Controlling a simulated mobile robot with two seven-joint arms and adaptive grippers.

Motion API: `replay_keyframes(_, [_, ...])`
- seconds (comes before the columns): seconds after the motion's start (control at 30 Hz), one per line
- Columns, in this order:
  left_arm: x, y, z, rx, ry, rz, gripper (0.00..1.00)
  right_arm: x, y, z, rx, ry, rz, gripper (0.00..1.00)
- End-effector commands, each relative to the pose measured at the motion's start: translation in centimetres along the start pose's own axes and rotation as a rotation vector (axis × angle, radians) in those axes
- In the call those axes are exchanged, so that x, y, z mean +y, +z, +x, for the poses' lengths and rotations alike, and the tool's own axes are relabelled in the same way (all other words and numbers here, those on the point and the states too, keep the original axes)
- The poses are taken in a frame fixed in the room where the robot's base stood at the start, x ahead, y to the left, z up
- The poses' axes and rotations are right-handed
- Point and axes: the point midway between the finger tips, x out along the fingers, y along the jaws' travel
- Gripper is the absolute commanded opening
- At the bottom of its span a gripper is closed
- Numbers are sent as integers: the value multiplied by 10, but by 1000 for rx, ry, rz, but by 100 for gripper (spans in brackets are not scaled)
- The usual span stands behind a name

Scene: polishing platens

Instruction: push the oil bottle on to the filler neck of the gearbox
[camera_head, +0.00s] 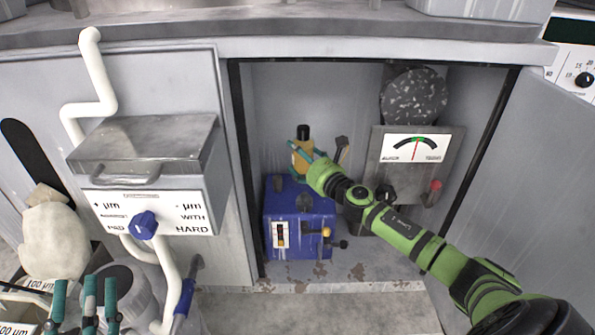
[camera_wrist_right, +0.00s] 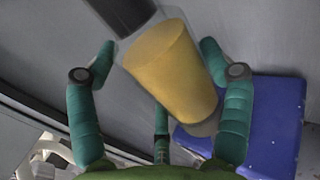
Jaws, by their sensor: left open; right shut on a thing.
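The oil bottle (camera_head: 302,158) has a yellow body and a black end pointing up. It also shows, tilted, in the right wrist view (camera_wrist_right: 172,65). My right gripper (camera_head: 308,163) has its teal fingers shut around the bottle. The blue gearbox (camera_head: 285,240) stands on the cabinet floor below the bottle, and its blue top shows in the right wrist view (camera_wrist_right: 265,115). The bottle's lower end is close above the rear of the gearbox; I cannot tell whether it touches. The filler neck is not clearly visible. My left gripper (camera_head: 85,300) is open and empty at the lower left.
The gearbox is inside an open cabinet, with a gauge panel (camera_head: 418,148) and a speckled disc (camera_head: 413,96) to its right. The open door (camera_head: 535,180) is at the right. A grey box with a blue knob (camera_head: 144,225) juts out at the left.

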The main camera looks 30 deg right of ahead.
Motion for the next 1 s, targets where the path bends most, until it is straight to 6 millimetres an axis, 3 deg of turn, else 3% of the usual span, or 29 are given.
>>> replay_keyframes(0.17, [0,-13,-4,49,-1,-1,49,-10,-4,4,-3,-9,0,23])
replay_keyframes(0.4, [0,-15,-4,49,-2,-1,49,-10,-2,4,-2,-9,0,23])
replay_keyframes(0.8, [-4,4,-3,-47,-12,0,49,-10,-2,0,-1,-13,-1,23])
replay_keyframes(1.0, [-1,-16,-6,89,-5,-4,49,-10,-12,0,-1,-13,0,23])
